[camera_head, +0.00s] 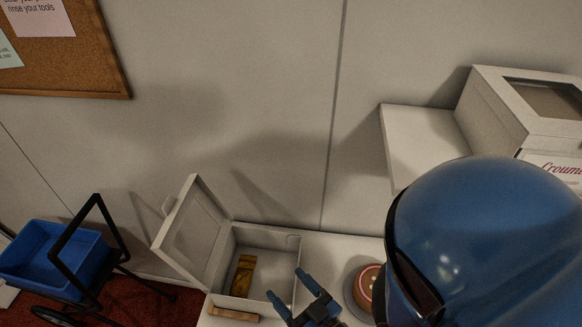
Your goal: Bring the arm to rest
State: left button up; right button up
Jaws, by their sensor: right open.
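My right gripper (287,284) is at the bottom centre of the head view, its two blue fingers apart and nothing seen between them. It is in front of the right side of an open white box (265,238). A large blue rounded part of my own arm fills the lower right and hides what is behind it. My left gripper is not in view.
The box's lid (193,240) stands open to the left; a brown block (243,277) lies inside. A brown cake with a pink rim (367,282) is partly hidden. A white shelf (410,135) holds a windowed box (500,105). A blue-bin cart (50,262) stands left.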

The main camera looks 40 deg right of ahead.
pick_arm(q)
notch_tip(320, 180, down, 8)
jog(key=b, duration=0.8)
pick_arm(e)
notch_tip(320, 180, down, 8)
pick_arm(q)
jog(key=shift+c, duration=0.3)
pick_arm(e)
jog(key=shift+c, duration=0.3)
